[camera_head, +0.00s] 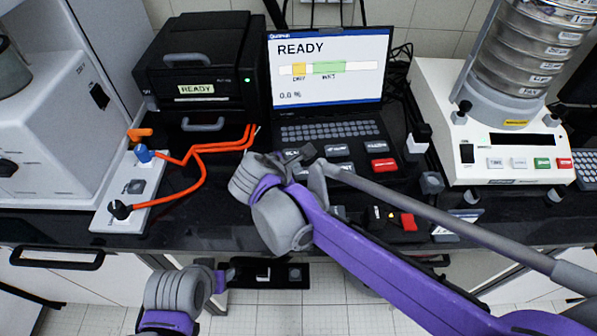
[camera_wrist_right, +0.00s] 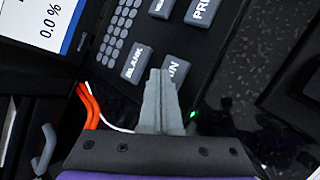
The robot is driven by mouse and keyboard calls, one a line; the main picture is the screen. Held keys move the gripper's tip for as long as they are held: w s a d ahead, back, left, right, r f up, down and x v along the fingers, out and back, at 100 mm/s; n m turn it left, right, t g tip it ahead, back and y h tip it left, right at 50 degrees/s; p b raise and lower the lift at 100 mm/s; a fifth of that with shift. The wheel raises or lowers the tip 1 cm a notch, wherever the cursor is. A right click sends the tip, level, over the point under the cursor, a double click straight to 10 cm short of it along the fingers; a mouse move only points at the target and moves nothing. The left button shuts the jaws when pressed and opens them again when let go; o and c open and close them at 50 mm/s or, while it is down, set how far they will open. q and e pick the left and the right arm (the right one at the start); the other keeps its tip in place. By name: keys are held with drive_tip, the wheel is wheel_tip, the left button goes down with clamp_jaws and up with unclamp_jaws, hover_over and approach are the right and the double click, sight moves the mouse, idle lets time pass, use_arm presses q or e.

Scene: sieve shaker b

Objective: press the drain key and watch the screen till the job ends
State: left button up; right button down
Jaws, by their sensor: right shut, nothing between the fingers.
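The drain key cannot be picked out for certain. In the right wrist view a dark key whose label ends in "N" (camera_wrist_right: 174,70) is partly hidden behind my right fingertips. My right gripper (camera_wrist_right: 160,76) is shut and empty; its tips overlap that key's near edge, and contact cannot be told. In the head view the right gripper (camera_head: 311,152) is over the left end of the key rows below the laptop. The laptop screen (camera_head: 327,68) reads READY and 0.0 %, with an orange and green bar. My left gripper (camera_head: 220,276) is low, below the bench edge; its fingers are unclear.
A black unit labelled READY (camera_head: 200,65) stands left of the laptop. Orange tubes (camera_head: 205,147) run to a pale panel (camera_head: 127,200) at the left. A sieve shaker (camera_head: 490,130) stands at the right. A red key (camera_head: 383,164) lies right of the gripper.

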drive_tip(key=shift+f, duration=0.3)
drive_tip(key=shift+r, duration=0.1)
idle(0.3)
drive_tip(key=shift+r+p, duration=0.5)
drive_tip(key=shift+r, duration=0.35)
drive_tip(key=shift+r, duration=0.1)
drive_tip(key=shift+r+p, duration=1.7)
drive_tip(key=shift+r, duration=0.75)
drive_tip(key=shift+f, duration=0.1)
